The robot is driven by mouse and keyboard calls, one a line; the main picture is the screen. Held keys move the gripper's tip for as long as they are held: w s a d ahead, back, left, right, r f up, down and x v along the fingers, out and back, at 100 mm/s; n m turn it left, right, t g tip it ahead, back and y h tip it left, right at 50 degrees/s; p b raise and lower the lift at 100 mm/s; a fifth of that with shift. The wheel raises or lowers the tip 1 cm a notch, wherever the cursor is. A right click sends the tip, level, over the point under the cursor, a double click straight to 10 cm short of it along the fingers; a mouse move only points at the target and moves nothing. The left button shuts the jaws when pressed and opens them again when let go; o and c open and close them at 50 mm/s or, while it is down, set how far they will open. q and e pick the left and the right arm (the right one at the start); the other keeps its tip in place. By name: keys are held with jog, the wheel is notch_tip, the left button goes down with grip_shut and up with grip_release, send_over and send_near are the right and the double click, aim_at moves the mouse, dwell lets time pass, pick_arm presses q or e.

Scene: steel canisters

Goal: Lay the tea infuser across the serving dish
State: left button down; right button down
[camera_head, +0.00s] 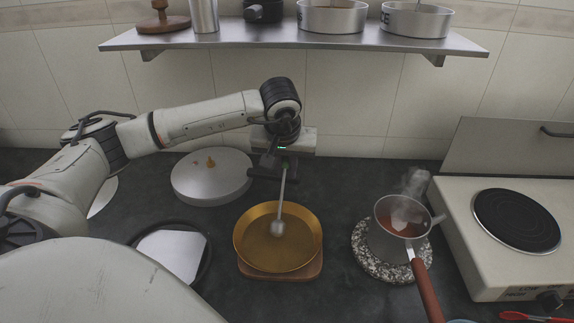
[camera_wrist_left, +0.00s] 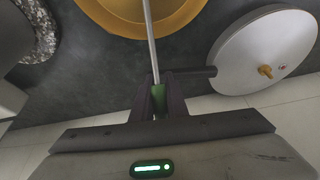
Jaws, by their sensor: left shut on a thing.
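The tea infuser (camera_head: 278,226) has a long thin metal handle and a small pale head. My left gripper (camera_head: 283,158) is shut on the upper end of its handle. The infuser hangs down, slightly tilted, with its head over the golden serving dish (camera_head: 242,252). I cannot tell whether the head touches the dish. In the left wrist view the handle (camera_wrist_left: 150,40) runs from between the fingers (camera_wrist_left: 158,95) up toward the dish (camera_wrist_left: 180,12). The dish stands on a wooden board (camera_head: 280,276). My right gripper is not in view.
A steaming pot (camera_head: 392,240) with a red handle stands on a speckled round trivet (camera_head: 365,262) at right. Beyond it is a hotplate (camera_head: 515,222). A round metal lid (camera_head: 210,182) lies behind left, and a black-rimmed tray (camera_head: 175,250) lies left. A shelf (camera_head: 290,43) hangs above.

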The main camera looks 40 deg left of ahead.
pick_arm(q)
jog(key=shift+f, duration=0.4)
jog(key=c, duration=1.7)
grip_release()
jog(key=shift+o, duration=0.2)
jog(key=shift+r, duration=0.15)
notch_tip(320, 180, up, 7)
jog(key=p, duration=0.4)
jog(key=shift+p, duration=0.35)
jog(key=shift+d+f, duration=0.1)
jog(key=shift+f, duration=0.1)
